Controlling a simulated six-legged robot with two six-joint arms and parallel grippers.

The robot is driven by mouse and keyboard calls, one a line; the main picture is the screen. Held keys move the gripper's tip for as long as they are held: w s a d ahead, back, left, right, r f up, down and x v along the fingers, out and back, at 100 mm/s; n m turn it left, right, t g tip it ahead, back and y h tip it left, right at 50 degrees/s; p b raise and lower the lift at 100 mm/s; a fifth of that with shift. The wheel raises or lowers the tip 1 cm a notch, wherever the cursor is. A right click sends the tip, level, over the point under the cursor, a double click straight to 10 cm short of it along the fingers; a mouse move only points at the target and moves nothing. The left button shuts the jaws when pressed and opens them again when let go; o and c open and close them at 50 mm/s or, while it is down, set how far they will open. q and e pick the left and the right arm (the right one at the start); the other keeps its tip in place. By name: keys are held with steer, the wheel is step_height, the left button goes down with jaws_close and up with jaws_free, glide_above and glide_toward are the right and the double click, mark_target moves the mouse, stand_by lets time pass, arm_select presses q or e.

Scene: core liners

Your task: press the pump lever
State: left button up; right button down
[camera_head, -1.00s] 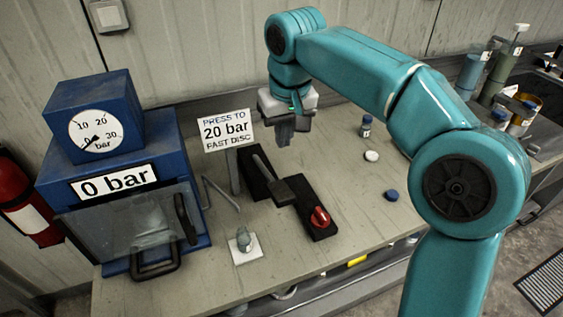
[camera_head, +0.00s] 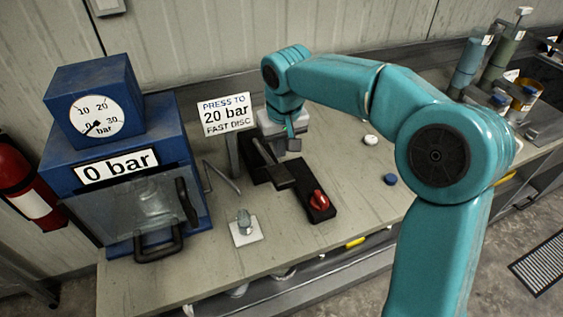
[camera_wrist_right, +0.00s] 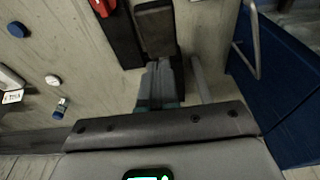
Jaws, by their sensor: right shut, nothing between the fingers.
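The pump (camera_head: 316,211) is a black base on the bench, with a red knob (camera_head: 319,199) at its near end. Its dark lever (camera_head: 279,177) slopes up from the base and ends in a broad flat pad. The lever pad also shows in the wrist view (camera_wrist_right: 155,28), just beyond my fingertips. My right gripper (camera_head: 294,146) is shut and empty, pointing down behind the lever; its closed fingers show in the wrist view (camera_wrist_right: 162,68). I cannot tell whether they touch the lever. The gauge (camera_head: 96,115) and display (camera_head: 117,166) read 0 bar. My left gripper is not in view.
A sign (camera_head: 226,115) reading "press to 20 bar, fast disc" stands behind the pump. The blue press box (camera_head: 190,150) with a clear door is at left. A small piece on a white plate (camera_head: 246,233) stands in front. Blue (camera_head: 390,179) and white caps (camera_head: 370,140) lie right.

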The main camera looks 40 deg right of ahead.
mark_target(281, 173)
steer(key=f, duration=0.1)
steer(key=s+f, duration=0.1)
steer(key=f, duration=0.1)
steer(key=shift+a+f, duration=0.1)
steer(key=shift+f, duration=0.7)
